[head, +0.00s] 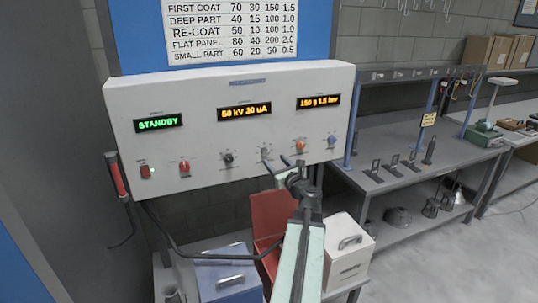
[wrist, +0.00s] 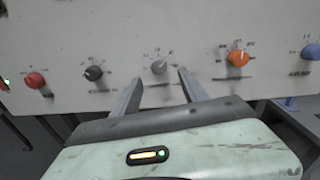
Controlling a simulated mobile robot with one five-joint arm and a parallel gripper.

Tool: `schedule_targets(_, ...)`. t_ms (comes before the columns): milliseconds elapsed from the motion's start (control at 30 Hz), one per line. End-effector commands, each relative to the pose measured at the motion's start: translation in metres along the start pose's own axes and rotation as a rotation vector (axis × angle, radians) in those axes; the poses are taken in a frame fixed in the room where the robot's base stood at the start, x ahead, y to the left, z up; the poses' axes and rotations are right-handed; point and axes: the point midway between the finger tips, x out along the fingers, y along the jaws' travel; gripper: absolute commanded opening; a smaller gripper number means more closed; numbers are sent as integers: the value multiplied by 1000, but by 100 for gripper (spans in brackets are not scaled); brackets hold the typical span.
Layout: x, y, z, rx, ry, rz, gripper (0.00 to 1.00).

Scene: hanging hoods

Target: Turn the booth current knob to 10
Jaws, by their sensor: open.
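The control panel (head: 220,105) has a row of knobs: red (head: 184,168), black (head: 228,158), grey (head: 266,153), orange (head: 300,146) and blue (head: 332,140). Their labels are too small to read. The middle display (head: 244,112) reads 50 kV 20 uA. My gripper (head: 278,165) is open in front of the grey knob. In the wrist view the grey knob (wrist: 158,67) shows in the gap between the two fingertips of my gripper (wrist: 160,76). I cannot tell whether either finger touches it. The grey knob's pointer setting is not clear.
The black knob (wrist: 93,73) and orange knob (wrist: 238,58) flank the fingers. The left display (head: 159,123) reads STANDBY. A chart (head: 232,30) hangs above. White (head: 347,255) and blue (head: 222,270) boxes stand below; a grey bench (head: 410,150) is at right.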

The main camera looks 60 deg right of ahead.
Motion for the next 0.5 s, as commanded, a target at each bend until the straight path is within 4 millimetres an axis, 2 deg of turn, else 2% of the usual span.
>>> schedule_targets(300, 56, -1, 0, -3, 1, 3, 52)
schedule_targets(400, 70, 0, 0, -3, 1, 3, 52)
schedule_targets(500, 74, 1, 0, -3, 1, 3, 52)
